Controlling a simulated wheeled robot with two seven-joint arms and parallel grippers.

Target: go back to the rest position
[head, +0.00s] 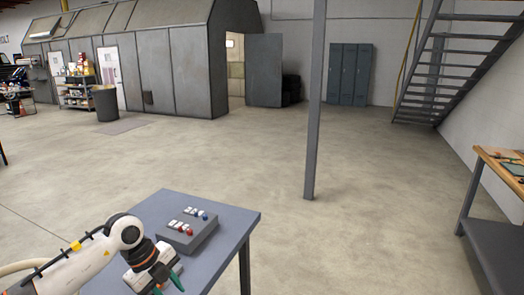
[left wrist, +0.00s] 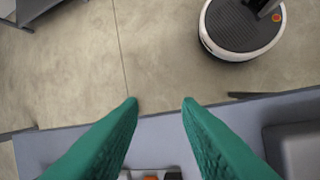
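My left arm comes in from the lower left in the head view. Its left gripper (head: 168,285) hangs low over the front part of a blue-grey table (head: 235,212). In the left wrist view, the two green fingers of the left gripper (left wrist: 160,102) are wide apart, with nothing held between the tips. The fingertips show across the table's edge, with floor beyond. A small white and orange thing shows at the bottom between the fingers, mostly cut off; I cannot tell what it is. My right gripper is in neither view.
A grey box (head: 188,238) with red, blue and white pieces on top stands on the table, beyond and right of the gripper. A grey post (head: 314,120) stands on the floor ahead. A workbench (head: 490,235) is at the right. The middle floor is clear.

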